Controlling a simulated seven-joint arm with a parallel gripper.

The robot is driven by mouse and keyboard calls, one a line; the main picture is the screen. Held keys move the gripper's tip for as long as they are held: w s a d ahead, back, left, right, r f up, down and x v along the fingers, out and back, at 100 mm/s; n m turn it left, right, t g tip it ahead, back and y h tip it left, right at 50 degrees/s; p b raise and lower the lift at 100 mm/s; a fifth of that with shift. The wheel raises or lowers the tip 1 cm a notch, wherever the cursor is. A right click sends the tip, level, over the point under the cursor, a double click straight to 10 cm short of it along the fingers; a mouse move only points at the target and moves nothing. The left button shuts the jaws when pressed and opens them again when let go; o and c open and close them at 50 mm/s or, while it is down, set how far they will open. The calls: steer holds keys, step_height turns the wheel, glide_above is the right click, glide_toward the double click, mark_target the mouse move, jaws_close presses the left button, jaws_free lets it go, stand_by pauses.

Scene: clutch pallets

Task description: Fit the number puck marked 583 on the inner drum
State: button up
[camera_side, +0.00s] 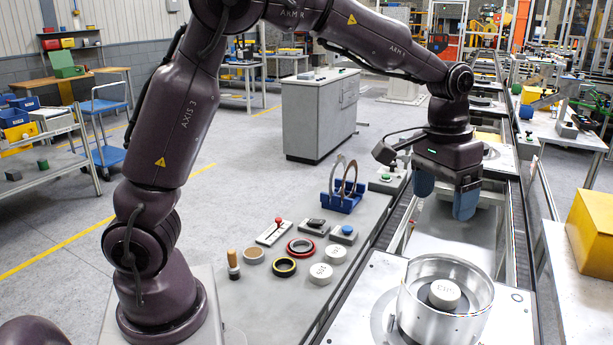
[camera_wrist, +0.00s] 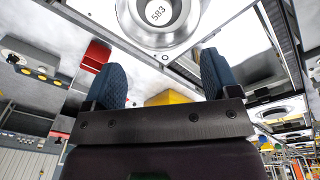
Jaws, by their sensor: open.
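The white number puck (camera_wrist: 158,12), marked 583, shows at the top edge of the wrist view. In the side view the white puck (camera_side: 444,292) lies flat inside the open metal ring (camera_side: 423,316), on a dark round seat that appears to be the inner drum. How firmly it is seated cannot be told. My gripper (camera_side: 446,200) is open and empty, behind and above the ring, clear of the puck. In the wrist view the blue fingers of my gripper (camera_wrist: 164,62) stand apart, with the puck beyond them.
On the bench left of the line lie two white pucks (camera_side: 320,274) with unreadable marks, a red ring (camera_side: 301,248), a yellow-black ring (camera_side: 283,267), a tan ring (camera_side: 253,256) and a wooden-handled tool (camera_side: 233,265). A blue rack (camera_side: 343,200) holds upright rings. A yellow box (camera_side: 592,235) stands right.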

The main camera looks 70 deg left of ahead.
steer(key=s+a+r+t, duration=0.1)
steer(key=s+r+t, duration=0.1)
steer(key=s, duration=0.9)
steer(key=s+a+r+m+t, duration=0.1)
steer(key=s+r+t, duration=0.1)
steer(key=s, duration=1)
steer(key=shift+a+r+t+y, duration=0.3)
steer(key=shift+a+r, duration=0.05)
steer(key=shift+r, duration=0.3)
